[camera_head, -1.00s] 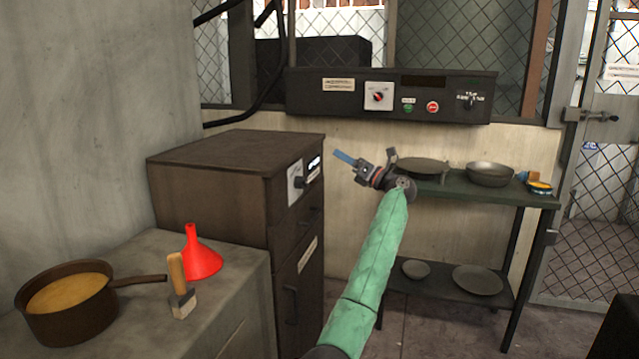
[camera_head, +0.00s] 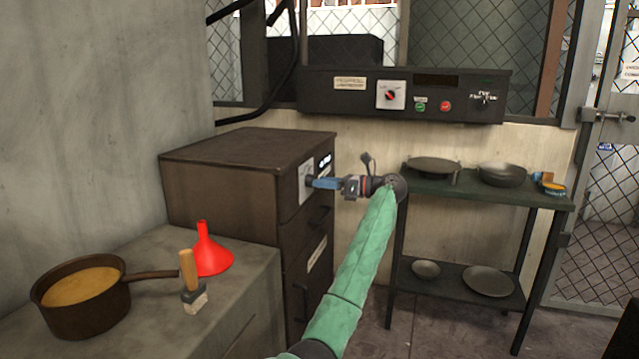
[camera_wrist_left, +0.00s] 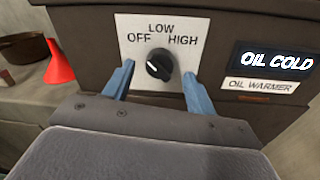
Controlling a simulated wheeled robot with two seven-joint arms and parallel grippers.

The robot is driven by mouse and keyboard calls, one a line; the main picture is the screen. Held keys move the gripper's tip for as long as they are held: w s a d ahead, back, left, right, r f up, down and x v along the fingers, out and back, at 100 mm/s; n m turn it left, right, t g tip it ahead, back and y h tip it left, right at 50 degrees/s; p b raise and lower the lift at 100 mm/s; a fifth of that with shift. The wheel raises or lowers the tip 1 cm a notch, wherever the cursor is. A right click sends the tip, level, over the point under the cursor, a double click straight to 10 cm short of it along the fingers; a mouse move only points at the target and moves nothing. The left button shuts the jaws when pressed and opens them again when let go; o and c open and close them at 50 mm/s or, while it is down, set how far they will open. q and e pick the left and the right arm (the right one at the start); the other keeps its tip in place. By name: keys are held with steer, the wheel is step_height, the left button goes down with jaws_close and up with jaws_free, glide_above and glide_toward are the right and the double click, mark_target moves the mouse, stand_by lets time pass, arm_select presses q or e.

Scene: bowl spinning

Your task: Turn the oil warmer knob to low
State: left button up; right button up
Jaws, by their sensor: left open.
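The oil warmer (camera_head: 235,175) is a dark brown cabinet at the left, with a white dial plate on its front. In the left wrist view its black knob (camera_wrist_left: 158,66) sits on the plate marked OFF, LOW and HIGH. The knob's white mark points to the upper left, toward OFF. A display (camera_wrist_left: 275,61) reads OIL COLD, above an OIL WARMER label. My left gripper (camera_head: 312,183) is in front of the dial. Its blue fingers (camera_wrist_left: 160,85) are open, one on each side of the knob, with visible gaps. My right gripper is not in view.
A counter at the lower left holds a pot (camera_head: 82,297), a red funnel (camera_head: 210,252) and a wood-handled brush (camera_head: 190,282). A green shelf (camera_head: 488,190) with pans stands right of the warmer. A control panel (camera_head: 405,95) is on the back wall.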

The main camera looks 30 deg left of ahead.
arm_select(q)
steer(key=shift+x, duration=1)
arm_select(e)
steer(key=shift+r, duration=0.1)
arm_select(q)
steer(key=c, duration=1)
